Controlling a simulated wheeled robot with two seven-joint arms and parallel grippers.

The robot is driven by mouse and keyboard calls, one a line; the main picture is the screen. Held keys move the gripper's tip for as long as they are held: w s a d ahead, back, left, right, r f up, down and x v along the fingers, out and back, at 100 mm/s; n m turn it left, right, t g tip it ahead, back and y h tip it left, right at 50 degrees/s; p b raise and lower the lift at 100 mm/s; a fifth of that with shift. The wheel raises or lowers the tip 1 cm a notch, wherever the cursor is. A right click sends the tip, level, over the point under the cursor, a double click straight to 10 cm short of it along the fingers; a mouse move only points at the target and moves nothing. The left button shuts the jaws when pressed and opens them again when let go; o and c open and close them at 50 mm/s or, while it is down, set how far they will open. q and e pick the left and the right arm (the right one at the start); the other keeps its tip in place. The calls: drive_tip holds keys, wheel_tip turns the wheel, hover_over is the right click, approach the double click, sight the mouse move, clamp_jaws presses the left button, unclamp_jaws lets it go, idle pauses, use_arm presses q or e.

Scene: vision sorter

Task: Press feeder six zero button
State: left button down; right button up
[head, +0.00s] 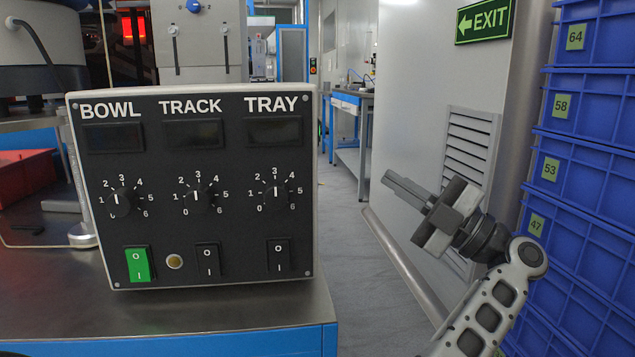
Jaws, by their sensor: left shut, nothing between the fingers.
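A dark control panel (222,225) stands on the metal table, marked BOWL, TRACK and TRAY. Each column has a dark display, a dial and a rocker switch. The BOWL switch (137,264) is green. The TRACK switch (207,260) and the TRAY switch (279,257) are black. My right gripper is not in view.
Blue numbered crates (585,120) are stacked at the right edge. A pale wall panel (425,110) with a vent stands behind my gripper. The blue-edged table (200,325) carries the panel. A red bin (25,175) is at far left. Open floor (345,230) lies between.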

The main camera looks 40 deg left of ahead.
use_arm(q)
drive_tip(key=s+a+p, duration=0.4)
drive_tip(key=s+a, duration=0.1)
drive_tip(key=s, duration=0.1)
drive_tip(key=shift+a, duration=0.15)
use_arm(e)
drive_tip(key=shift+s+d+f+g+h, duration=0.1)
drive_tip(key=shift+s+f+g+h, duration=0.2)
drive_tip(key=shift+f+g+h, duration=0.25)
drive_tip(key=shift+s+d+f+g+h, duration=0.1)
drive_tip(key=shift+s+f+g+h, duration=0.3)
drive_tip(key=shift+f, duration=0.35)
use_arm(q)
drive_tip(key=shift+s, duration=0.1)
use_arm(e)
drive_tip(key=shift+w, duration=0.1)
use_arm(q)
drive_tip(key=shift+s, duration=0.1)
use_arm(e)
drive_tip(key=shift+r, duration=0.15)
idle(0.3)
use_arm(q)
drive_tip(key=shift+s+a+p, duration=0.2)
drive_tip(key=shift+a+p, duration=0.05)
drive_tip(key=shift+p, duration=0.1)
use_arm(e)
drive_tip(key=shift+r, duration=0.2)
